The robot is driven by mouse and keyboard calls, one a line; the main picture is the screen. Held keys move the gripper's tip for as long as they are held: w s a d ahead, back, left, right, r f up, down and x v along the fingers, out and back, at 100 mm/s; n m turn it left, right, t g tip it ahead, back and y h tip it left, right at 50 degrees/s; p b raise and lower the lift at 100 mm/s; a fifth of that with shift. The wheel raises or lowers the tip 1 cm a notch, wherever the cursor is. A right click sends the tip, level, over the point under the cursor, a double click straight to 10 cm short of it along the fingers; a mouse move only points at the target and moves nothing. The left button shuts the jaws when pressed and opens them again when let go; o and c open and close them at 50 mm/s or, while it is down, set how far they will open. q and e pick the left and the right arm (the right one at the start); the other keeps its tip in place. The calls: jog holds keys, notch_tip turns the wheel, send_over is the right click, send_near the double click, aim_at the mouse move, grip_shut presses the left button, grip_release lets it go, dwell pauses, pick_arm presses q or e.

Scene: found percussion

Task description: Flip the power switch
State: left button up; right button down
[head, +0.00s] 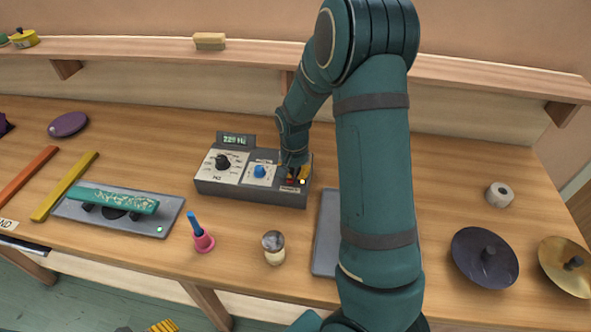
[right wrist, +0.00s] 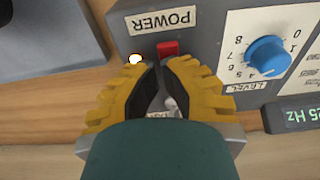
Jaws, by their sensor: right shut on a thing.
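A grey control box (head: 240,195) stands on the wooden bench with a lit Hz display (head: 236,140) on top. Its POWER label (right wrist: 162,19) shows in the right wrist view, with a red power switch (right wrist: 168,48) beside it and a lit lamp (right wrist: 135,59) to the left. My right gripper (head: 297,175) is at the box's right end. In the right wrist view my right gripper (right wrist: 163,75) has its yellow fingers shut around the switch, which they partly hide. A yellow ribbed finger of my left gripper (head: 162,326) shows at the bottom edge; most of it is cut off.
A blue knob (head: 260,171) and a black knob (head: 223,162) are on the box. A green bar on a grey plate (head: 70,208), a pink cone (head: 203,242) and a small round-topped object (head: 273,246) lie nearby. Dark (head: 484,257) and brass (head: 568,266) discs sit to the right.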

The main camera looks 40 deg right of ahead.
aim_at(295, 179)
jog(key=shift+s+a+r, duration=0.2)
jog(key=shift+a+r, duration=0.05)
jog(key=shift+d+r+p, duration=0.1)
jog(key=shift+r+p, duration=0.35)
jog(key=shift+p, duration=0.05)
jog(key=r+p, duration=0.3)
jog(key=r, duration=0.1)
jog(key=shift+w+d, duration=0.2)
jog(key=shift+w, duration=0.05)
notch_tip(295, 179, up, 9)
jog(key=d, duration=0.1)
jog(key=shift+w, duration=0.45)
jog(key=shift+s+f, duration=0.1)
